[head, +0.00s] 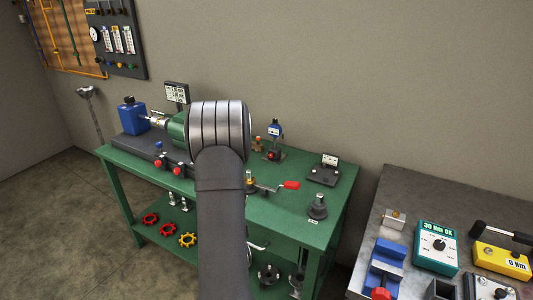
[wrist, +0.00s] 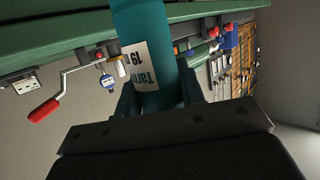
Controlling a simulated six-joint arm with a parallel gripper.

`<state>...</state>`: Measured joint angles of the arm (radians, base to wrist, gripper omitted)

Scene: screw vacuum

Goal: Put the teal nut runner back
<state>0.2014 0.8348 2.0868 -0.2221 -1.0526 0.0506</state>
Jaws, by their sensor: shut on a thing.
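The teal nut runner (wrist: 143,28) is a thick teal cylinder with a white, partly readable label in the wrist view. My gripper (wrist: 156,95) is shut on its body, with one dark finger on each side. The nut runner's top end runs out of the frame, and its lower end is hidden behind my gripper. In the head view my own arm hides both gripper and nut runner. A green bench (head: 315,228) stands behind and around my arm there. I cannot make out an empty holder for the nut runner.
On the bench are a blue box (head: 132,118), a red-handled crank (head: 290,185), a blue dial gauge (head: 275,130) and a grey knob-like part (head: 317,206). At right, a grey table holds a teal "30 Nm OK" box (head: 437,262), a blue vise (head: 385,262) and a yellow meter (head: 500,260).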

